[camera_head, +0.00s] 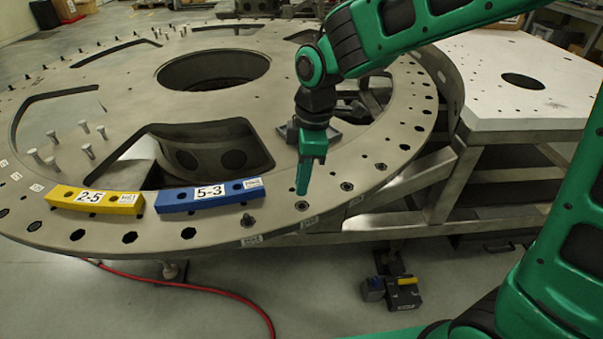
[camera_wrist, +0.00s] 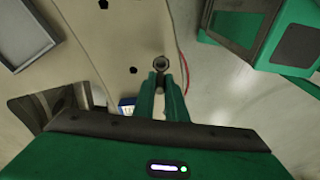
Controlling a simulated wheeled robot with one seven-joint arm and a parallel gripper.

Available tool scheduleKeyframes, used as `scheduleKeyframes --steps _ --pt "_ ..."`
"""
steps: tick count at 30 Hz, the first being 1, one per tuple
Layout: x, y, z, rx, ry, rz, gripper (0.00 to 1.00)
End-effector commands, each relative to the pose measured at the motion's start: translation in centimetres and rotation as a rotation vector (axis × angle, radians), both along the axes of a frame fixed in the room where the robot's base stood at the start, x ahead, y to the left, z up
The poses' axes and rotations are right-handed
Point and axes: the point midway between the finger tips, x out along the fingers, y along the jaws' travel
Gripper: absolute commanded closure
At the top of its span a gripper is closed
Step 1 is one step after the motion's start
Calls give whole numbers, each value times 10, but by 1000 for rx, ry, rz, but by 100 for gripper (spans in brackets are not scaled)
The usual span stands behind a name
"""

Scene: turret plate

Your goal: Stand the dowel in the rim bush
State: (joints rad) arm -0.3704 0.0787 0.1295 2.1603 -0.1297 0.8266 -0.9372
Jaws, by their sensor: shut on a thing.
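My gripper (camera_head: 303,188) points down over the near rim of the big grey turret plate (camera_head: 340,208), right of the blue bar. In the wrist view its green fingers (camera_wrist: 160,80) are shut on a small dark piece, which I take to be the dowel (camera_wrist: 160,84); the fingers hide most of it. The dowel cannot be made out in the head view. Just beyond the fingertips the wrist view shows a dark ring with a paler middle (camera_wrist: 160,63), probably the rim bush. I cannot tell whether the dowel touches it.
A blue bar marked 5-3 (camera_head: 178,201) and a yellow bar marked 2-5 (camera_head: 65,196) lie on the near rim. Several pale pins (camera_head: 87,150) stand at left. A grey tray (camera_wrist: 22,32) lies near the gripper. A red hose (camera_head: 215,290) runs along the floor.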

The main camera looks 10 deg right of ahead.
Motion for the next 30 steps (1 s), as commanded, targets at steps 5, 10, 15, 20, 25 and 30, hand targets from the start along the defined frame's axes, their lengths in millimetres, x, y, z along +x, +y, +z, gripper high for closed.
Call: scheduleKeyframes --steps 5,10,15,20,25,30 --pt "0 0 -8 0 0 0 100" --pt "0 0 -15 0 1 0 100" --pt "0 0 -23 -1 0 1 100" --pt "0 0 -29 0 0 0 100" --pt "0 0 -37 -1 1 1 100" --pt "0 1 -43 0 0 1 100"
